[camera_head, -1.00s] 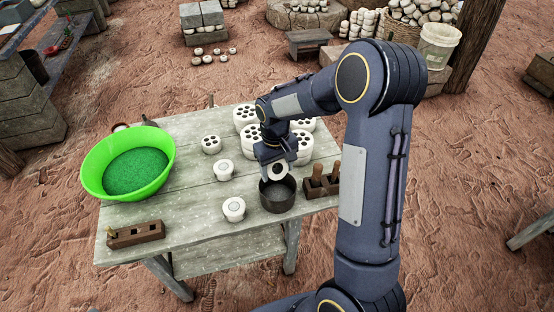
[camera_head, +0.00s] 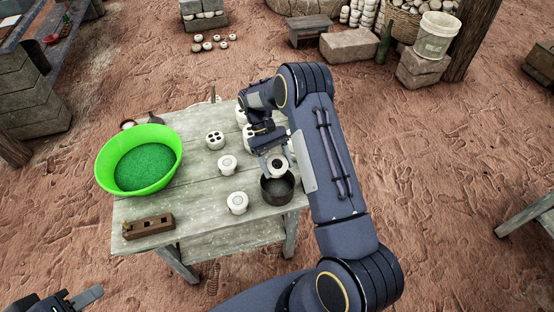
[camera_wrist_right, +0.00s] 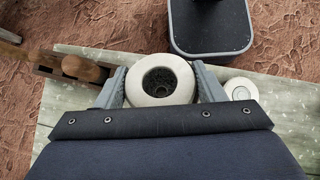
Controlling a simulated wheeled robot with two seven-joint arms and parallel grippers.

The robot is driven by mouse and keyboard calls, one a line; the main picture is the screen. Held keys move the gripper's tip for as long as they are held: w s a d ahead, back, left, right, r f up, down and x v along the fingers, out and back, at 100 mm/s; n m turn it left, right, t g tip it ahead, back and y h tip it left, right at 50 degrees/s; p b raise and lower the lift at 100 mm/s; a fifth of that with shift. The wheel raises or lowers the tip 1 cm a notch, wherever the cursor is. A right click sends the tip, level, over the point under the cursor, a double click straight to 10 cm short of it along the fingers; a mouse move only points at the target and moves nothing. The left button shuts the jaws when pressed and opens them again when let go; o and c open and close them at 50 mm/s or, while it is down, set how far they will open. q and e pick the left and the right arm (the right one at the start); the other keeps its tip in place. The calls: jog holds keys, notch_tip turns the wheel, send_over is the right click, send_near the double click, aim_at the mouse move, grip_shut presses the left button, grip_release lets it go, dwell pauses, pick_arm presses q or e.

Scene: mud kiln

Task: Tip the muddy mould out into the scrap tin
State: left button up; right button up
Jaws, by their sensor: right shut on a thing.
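The mould (camera_head: 277,168) is a round white block with a dark hole. In the right wrist view, dark mud shows inside the hole of the mould (camera_wrist_right: 159,80). My right gripper (camera_head: 275,160) is shut on it, with a finger on each side (camera_wrist_right: 160,86). It holds the mould at the back edge of the scrap tin (camera_head: 277,192), a dark round tin; the gap between them is hard to judge. The mould's opening faces the head camera. The tin is not seen in the right wrist view. My left gripper (camera_head: 88,296) is partly in view at the bottom left.
A green bowl (camera_head: 110,178) of green grains stands at the table's left. A brown wooden block (camera_head: 150,226) lies at the front left. White round pieces (camera_head: 237,203) stand left of the tin. A rack with wooden handles (camera_wrist_right: 75,66) shows in the right wrist view.

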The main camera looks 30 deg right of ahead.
jog(key=shift+f+g+b, duration=0.2)
jog(key=shift+g+b, duration=0.1)
jog(key=shift+g, duration=0.4)
jog(key=shift+g+b, duration=0.45)
jog(key=shift+g, duration=0.05)
jog(key=r+g+p, duration=0.1)
jog(key=p, duration=0.1)
jog(key=shift+r+p, duration=0.15)
jog(key=shift+p, duration=0.75)
jog(key=shift+f+g, duration=0.2)
jog(key=shift+g, duration=0.1)
